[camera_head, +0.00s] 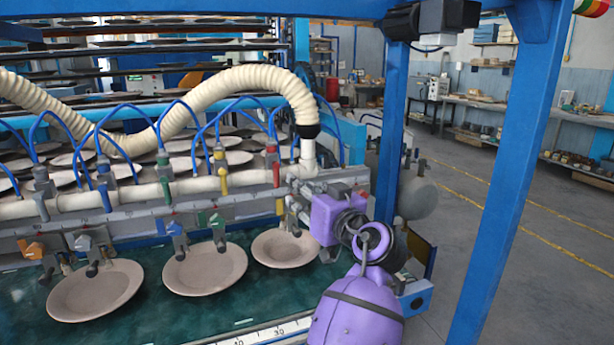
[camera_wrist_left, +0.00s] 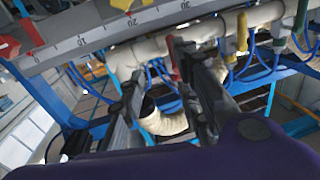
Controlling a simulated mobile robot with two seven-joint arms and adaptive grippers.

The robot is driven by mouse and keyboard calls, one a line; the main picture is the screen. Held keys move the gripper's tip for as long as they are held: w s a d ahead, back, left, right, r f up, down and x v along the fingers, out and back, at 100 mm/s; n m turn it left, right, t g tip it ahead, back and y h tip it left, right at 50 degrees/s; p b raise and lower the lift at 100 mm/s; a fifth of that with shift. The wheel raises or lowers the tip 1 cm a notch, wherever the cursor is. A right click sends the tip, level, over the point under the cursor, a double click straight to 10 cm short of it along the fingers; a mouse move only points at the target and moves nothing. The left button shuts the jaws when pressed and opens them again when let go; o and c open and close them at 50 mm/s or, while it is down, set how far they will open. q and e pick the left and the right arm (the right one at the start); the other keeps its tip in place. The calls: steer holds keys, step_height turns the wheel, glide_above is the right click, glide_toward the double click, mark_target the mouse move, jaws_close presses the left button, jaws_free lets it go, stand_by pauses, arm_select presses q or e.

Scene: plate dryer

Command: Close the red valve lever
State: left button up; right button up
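A red valve lever (camera_head: 271,156) stands upright on the white pipe near its right end in the head view. A red lever (camera_wrist_left: 174,58) shows in the left wrist view by the tip of one finger; I cannot tell whether they touch. My left gripper (camera_head: 291,203), on a purple arm, is just below and to the right of the lever in the head view. Its two dark fingers (camera_wrist_left: 155,68) are apart in the wrist view, with nothing held between them. My right gripper is in neither view.
The white pipe (camera_head: 128,192) carries several coloured levers, including a yellow one (camera_head: 223,176) and a blue one (camera_head: 104,195). A ribbed hose (camera_head: 250,77) arches above. Brown plates (camera_head: 205,268) lie below on the green surface. A blue post (camera_head: 500,190) stands at the right.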

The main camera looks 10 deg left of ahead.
mark_target(278, 179)
arm_select(q)
steer(key=shift+n+y, duration=0.3)
steer(key=shift+n, duration=0.3)
steer(key=w+a, duration=0.1)
steer(key=a, duration=0.1)
steer(key=w+a+p, duration=0.1)
steer(key=a, duration=0.1)
steer(key=w+a, duration=0.1)
steer(key=a, duration=0.1)
steer(key=shift+w+r, duration=0.1)
steer(key=shift+w, duration=0.2)
steer(key=shift+w+a, duration=0.25)
steer(key=shift+a, duration=0.2)
